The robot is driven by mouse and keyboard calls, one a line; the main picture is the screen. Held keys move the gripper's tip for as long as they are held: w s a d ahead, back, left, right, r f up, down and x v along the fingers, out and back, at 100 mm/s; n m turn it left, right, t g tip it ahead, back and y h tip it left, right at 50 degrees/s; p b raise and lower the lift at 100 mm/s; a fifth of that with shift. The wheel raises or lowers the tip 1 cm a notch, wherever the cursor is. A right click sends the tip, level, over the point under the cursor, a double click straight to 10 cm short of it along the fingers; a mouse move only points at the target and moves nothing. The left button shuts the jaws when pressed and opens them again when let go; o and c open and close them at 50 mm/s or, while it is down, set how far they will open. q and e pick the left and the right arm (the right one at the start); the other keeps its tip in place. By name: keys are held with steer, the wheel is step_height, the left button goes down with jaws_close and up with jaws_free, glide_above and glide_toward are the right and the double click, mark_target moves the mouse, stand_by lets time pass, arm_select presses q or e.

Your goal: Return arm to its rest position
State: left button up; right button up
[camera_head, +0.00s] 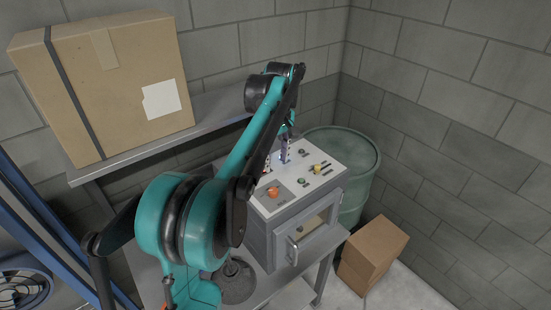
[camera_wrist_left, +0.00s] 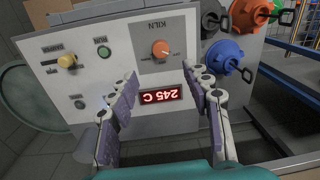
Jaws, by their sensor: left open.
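My left arm reaches from the lower left over a grey kiln control box (camera_head: 262,232) in the head view. My left gripper (camera_head: 276,160) is open and empty, just over the box's top panel and partly hidden behind my arm. In the left wrist view the open fingers (camera_wrist_left: 165,82) spread in front of the panel, either side of a red display (camera_wrist_left: 161,96) reading 245 C upside down. An orange knob (camera_wrist_left: 160,48), a green button (camera_wrist_left: 103,52) and a yellow knob (camera_wrist_left: 66,60) are on the panel. Whether a finger touches the panel cannot be told. My right gripper is not in view.
A large cardboard box (camera_head: 125,90) stands on a wall shelf (camera_head: 150,150) at left. A green barrel (camera_head: 358,165) and a small carton (camera_head: 372,250) stand right of the kiln box. Blue (camera_wrist_left: 222,57) and orange round items hang beside the panel. Block walls close the corner.

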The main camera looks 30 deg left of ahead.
arm_select(q)
steer(key=shift+f, duration=0.1)
steer(key=s+d+f+m+t+b, duration=0.2)
steer(key=s+d+f+m+b, duration=0.2)
steer(key=f, duration=0.6)
steer(key=s+d+f+m+t+b, duration=0.3)
steer(key=s+d+f+m+b, duration=0.2)
steer(key=s+f+b, duration=0.4)
steer(key=s+d+f+m+t+b, duration=0.2)
steer(key=s+d+f+m+b, duration=0.3)
steer(key=f, duration=0.7)
steer(key=s+d+b, duration=0.1)
steer(key=s+b, duration=0.1)
steer(key=b, duration=0.1)
steer(key=shift+d+t, duration=0.15)
steer(key=shift+t, duration=0.25)
